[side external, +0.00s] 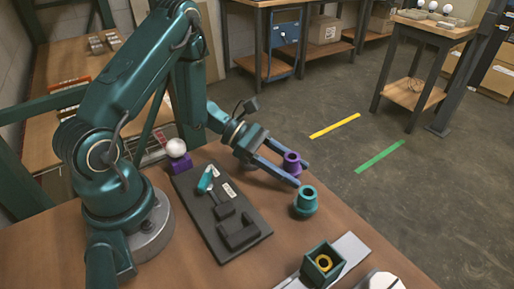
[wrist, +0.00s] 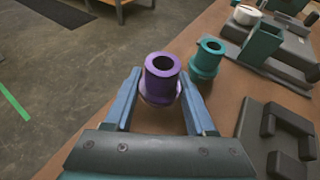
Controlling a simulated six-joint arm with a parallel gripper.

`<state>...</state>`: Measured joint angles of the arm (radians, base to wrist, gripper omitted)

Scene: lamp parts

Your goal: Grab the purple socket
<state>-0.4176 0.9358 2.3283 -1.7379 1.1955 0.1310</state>
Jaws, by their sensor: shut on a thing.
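The purple socket (side external: 291,163) is a short upright tube with a flared base and an open top. It sits between the blue fingers of my gripper (side external: 299,174), near the table's far edge. In the wrist view the purple socket (wrist: 161,80) is between the two fingertips, and my gripper (wrist: 160,92) is shut on it. I cannot tell whether its base touches the table. A teal socket (side external: 305,203) of like shape stands upright beside it; it also shows in the wrist view (wrist: 207,60).
A dark tray (side external: 218,208) with a teal piece and raised blocks lies nearer my base. A white ball on a purple block (side external: 180,165) is behind it. A teal box (side external: 323,264) with a yellow ring stands at the front. The table edge is close to the purple socket.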

